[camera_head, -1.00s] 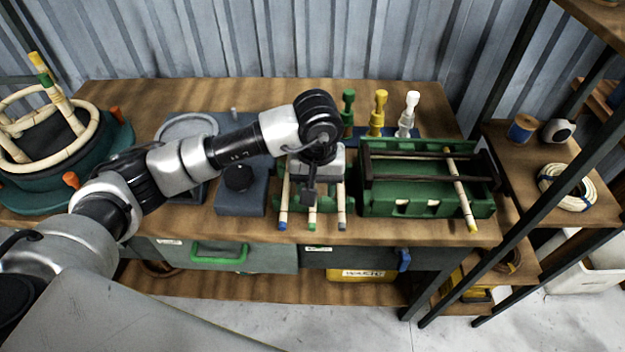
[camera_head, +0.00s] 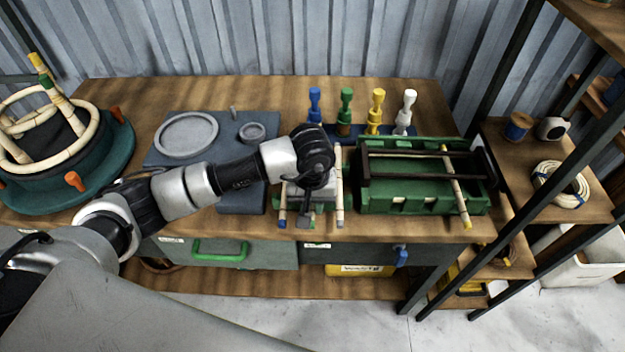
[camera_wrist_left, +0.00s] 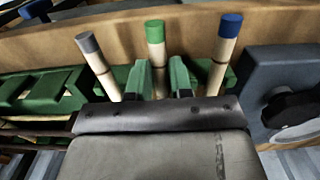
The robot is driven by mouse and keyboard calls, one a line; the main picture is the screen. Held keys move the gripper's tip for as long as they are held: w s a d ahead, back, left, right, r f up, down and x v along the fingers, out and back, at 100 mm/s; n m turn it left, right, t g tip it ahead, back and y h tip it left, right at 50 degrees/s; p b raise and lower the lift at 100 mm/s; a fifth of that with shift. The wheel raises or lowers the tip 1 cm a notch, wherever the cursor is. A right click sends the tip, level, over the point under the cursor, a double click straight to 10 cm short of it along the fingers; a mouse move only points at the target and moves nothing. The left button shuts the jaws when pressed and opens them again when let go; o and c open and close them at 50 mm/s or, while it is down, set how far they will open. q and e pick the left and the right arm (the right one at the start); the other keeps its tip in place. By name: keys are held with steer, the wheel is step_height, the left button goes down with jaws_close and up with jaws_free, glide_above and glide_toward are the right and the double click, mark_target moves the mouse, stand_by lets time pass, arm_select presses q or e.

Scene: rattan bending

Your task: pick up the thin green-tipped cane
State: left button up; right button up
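The green-tipped cane (camera_wrist_left: 155,50) stands in the left wrist view between a grey-tipped cane (camera_wrist_left: 100,65) and a blue-tipped cane (camera_wrist_left: 225,50). My left gripper (camera_wrist_left: 163,78) is open, with its two fingers on either side of the green-tipped cane's line; contact cannot be told. In the head view my left gripper (camera_head: 304,220) is over the green cane rack (camera_head: 322,207), and hides the green-tipped cane. The blue-tipped cane (camera_head: 283,212) and grey-tipped cane (camera_head: 340,205) show on either side of it. My right gripper is not in view.
A green tray (camera_head: 400,205) with dark bars and a yellow-tipped cane (camera_head: 457,190) is right of the rack. Coloured pegs (camera_head: 378,108) stand behind. A grey-blue block (camera_head: 240,200) is left. A round form with bent cane (camera_head: 60,170) is far left.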

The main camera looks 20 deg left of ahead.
arm_select(q)
jaws_close()
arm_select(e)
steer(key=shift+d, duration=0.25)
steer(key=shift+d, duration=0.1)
arm_select(q)
steer(key=shift+r, duration=0.55)
step_height(320, 180, up, 3)
steer(key=shift+w+f+b, duration=0.1)
steer(key=shift+f+b, duration=0.05)
steer(key=shift+b, duration=0.45)
steer(key=w+d+r, duration=0.1)
steer(key=d+r, duration=1)
steer(key=r, duration=0.1)
steer(key=shift+w+d+b, duration=0.2)
steer(key=shift+d+b, duration=0.1)
steer(key=shift+b, duration=0.1)
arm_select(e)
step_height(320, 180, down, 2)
